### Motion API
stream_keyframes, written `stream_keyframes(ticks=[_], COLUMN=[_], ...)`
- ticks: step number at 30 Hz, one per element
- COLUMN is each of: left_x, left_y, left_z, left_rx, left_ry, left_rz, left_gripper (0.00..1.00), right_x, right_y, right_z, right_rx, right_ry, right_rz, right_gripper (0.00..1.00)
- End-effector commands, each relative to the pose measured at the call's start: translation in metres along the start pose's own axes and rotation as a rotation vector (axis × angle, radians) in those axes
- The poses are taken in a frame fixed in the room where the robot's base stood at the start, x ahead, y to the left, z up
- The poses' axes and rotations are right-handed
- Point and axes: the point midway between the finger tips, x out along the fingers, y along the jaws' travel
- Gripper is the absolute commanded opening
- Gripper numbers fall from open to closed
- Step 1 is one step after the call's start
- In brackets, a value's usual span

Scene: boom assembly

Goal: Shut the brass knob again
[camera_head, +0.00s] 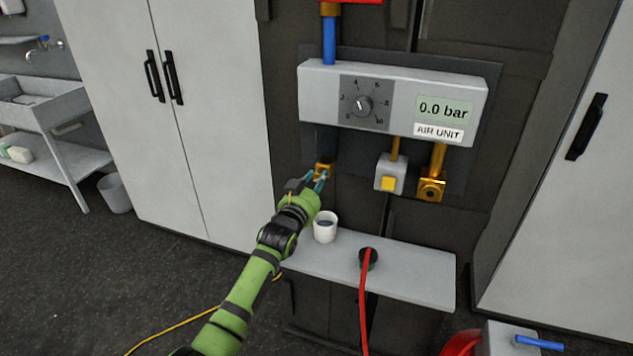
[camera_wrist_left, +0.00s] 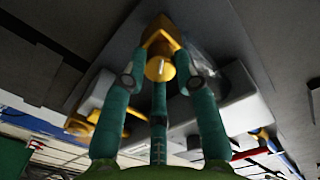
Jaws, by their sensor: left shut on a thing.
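The brass knob (camera_head: 323,169) sits under the left end of the grey air unit (camera_head: 310,85), whose display reads 0.0 bar. In the left wrist view the knob (camera_wrist_left: 160,68) shows as a round brass face with a pale slot, under a yellow-brass body. My left gripper (camera_head: 318,178) is at the knob from below. In the left wrist view its teal fingers (camera_wrist_left: 160,88) stand around the knob and are shut on it. Whether the knob is turned open or shut I cannot tell. My right gripper is not in view.
A white cup (camera_head: 325,227) stands on the grey shelf (camera_head: 405,272) just below my left gripper. A red hose with a black end (camera_head: 368,258) lies on that shelf. A yellow button (camera_head: 388,184) and a brass fitting (camera_head: 431,187) hang to the right under the unit.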

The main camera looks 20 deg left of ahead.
Motion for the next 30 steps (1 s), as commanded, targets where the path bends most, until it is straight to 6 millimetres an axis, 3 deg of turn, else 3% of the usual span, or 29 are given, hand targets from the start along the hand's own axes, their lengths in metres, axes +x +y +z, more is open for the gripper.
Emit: stream_keyframes(ticks=[10, 26, 27, 29, 30], left_x=[0.0002, 0.0000, 0.0000, -0.0001, -0.0001], left_y=[-0.0012, -0.0002, -0.0002, 0.0000, 0.0001], left_z=[-0.0009, 0.0005, 0.0006, 0.0007, 0.0008], left_rx=[-0.142, -0.168, -0.168, -0.168, -0.168], left_ry=[0.007, 0.004, 0.004, 0.004, 0.004], left_rz=[-0.003, -0.001, -0.001, -0.001, -0.001], left_gripper=[0.00, 0.00, 0.34, 0.54, 0.54], right_x=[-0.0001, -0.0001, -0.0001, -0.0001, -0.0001], right_y=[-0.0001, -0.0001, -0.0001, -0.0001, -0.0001], right_z=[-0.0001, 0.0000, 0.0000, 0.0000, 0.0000], right_rx=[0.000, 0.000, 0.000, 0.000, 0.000], right_ry=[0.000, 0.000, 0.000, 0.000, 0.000], right_rz=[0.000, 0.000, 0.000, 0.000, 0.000], right_gripper=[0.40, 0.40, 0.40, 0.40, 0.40])
